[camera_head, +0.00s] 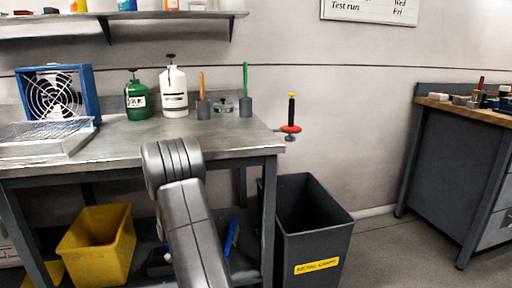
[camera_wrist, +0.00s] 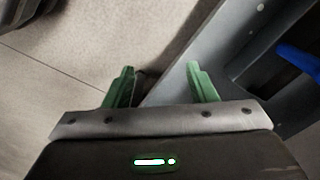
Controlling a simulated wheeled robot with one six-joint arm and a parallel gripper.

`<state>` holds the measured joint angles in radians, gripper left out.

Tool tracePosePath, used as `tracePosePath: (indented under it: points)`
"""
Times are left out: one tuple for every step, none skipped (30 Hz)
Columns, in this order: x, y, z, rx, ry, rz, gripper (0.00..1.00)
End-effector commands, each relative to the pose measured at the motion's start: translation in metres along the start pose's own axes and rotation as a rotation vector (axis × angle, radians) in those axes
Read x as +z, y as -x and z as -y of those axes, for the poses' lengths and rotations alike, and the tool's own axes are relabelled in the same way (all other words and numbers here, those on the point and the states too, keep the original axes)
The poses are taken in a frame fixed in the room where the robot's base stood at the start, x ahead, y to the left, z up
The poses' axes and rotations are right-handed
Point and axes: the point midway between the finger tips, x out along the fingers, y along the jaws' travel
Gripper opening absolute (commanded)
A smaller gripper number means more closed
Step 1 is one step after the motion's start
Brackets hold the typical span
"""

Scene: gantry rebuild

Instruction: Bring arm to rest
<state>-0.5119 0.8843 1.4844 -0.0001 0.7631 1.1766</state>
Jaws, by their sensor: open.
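My arm (camera_head: 185,215) shows in the head view in front of the metal workbench, its grey links running down out of the picture. My gripper is not visible in the head view. In the wrist view my gripper (camera_wrist: 160,84) has its two green fingers spread apart with nothing between them. Beyond the fingers are the floor and a grey metal structure.
The workbench (camera_head: 225,148) holds a blue fan (camera_head: 55,95), a green bottle (camera_head: 137,98) and a white bottle (camera_head: 174,92). A dark bin (camera_head: 318,235) stands at its right, a yellow bin (camera_head: 97,245) beneath. Floor (camera_head: 400,255) is open toward the right bench (camera_head: 455,170).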

Motion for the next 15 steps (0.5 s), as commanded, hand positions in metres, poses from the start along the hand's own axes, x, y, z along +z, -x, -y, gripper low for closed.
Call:
tracePosePath:
  points:
    - [-0.006,-0.001,-0.008,0.001,0.021,0.001,0.51]
    - [-0.009,-0.002,-0.012,0.001,0.037,0.001,0.51]
    - [-0.013,-0.002,-0.017,0.001,0.059,0.001,0.51]
    - [-0.016,-0.003,-0.021,0.001,0.075,0.001,0.51]
    - [-0.019,-0.003,-0.025,0.002,0.091,0.001,0.51]
    - [-0.022,-0.004,-0.030,0.003,0.113,0.002,0.51]
    - [-0.025,-0.004,-0.034,0.003,0.129,0.002,0.51]
    - [-0.028,-0.005,-0.038,0.002,0.145,0.001,0.51]
    - [-0.032,-0.005,-0.043,0.002,0.166,0.001,0.51]
    - [-0.034,-0.006,-0.046,0.002,0.182,0.001,0.51]
    - [-0.036,-0.006,-0.050,0.002,0.195,0.002,0.51]
    - [-0.039,-0.007,-0.054,0.003,0.213,0.002,0.51]
    - [-0.041,-0.007,-0.057,0.003,0.227,0.002,0.51]
    - [-0.043,-0.007,-0.060,0.003,0.239,0.002,0.51]
    - [-0.046,-0.007,-0.063,0.003,0.253,0.002,0.51]
